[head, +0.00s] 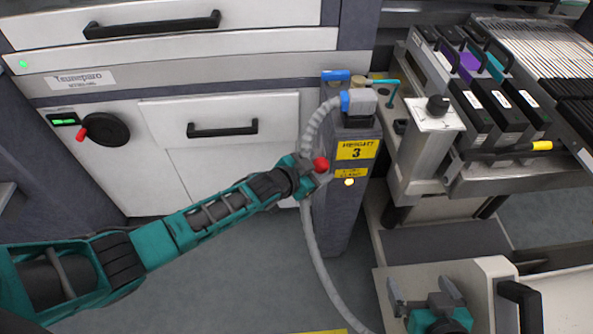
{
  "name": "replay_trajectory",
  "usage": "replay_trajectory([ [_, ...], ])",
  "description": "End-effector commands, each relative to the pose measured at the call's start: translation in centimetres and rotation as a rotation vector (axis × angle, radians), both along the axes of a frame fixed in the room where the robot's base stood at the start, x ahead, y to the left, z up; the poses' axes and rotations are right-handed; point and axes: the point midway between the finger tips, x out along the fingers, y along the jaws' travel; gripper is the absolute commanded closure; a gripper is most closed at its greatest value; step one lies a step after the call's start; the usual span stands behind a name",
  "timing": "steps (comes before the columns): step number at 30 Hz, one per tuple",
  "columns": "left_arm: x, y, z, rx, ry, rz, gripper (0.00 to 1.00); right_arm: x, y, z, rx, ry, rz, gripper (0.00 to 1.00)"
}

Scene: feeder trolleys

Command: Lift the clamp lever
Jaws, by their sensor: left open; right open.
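The clamp lever's red ball knob (321,164) shows at the front left edge of the grey docking post (336,222). The rest of the lever is hidden behind my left gripper. My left gripper (318,176) is open, with its fingertips right at the knob. I cannot tell whether the fingers touch it or stand around it.
The post carries yellow "HEIGHT 3" labels (356,150), a blue-and-grey plug (358,102) and a hanging grey hose (310,228). The feeder trolley (520,180) with black cassettes (497,112) stands right.

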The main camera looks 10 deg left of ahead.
Motion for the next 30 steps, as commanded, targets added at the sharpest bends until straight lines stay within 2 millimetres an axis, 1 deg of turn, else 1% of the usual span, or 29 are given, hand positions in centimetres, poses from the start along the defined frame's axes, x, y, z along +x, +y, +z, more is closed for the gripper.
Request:
replay_trajectory([
  [1,-0.9,0.5,0.7,0.000,0.002,0.000,0.28,-0.2,-0.2,0.4,-0.002,0.005,-0.003,0.00],
  [9,-4.9,2.7,2.9,0.002,0.001,0.000,0.28,-0.4,-0.3,1.7,-0.004,0.012,-0.006,0.00],
  [15,-7.0,3.9,3.9,0.001,0.002,0.001,0.28,-0.4,-0.3,2.3,-0.004,0.014,-0.006,0.00],
  [20,-7.7,4.3,4.3,0.001,0.000,0.000,0.28,-0.4,-0.3,2.4,-0.005,0.015,-0.006,0.00],
  [28,-7.8,4.3,4.4,0.001,-0.001,0.000,0.28,-0.4,-0.3,2.4,-0.004,0.015,-0.005,0.00],
  [30,-7.8,4.3,4.3,0.001,-0.001,0.000,0.23,-0.4,-0.2,2.4,-0.004,0.014,-0.005,0.00],
])
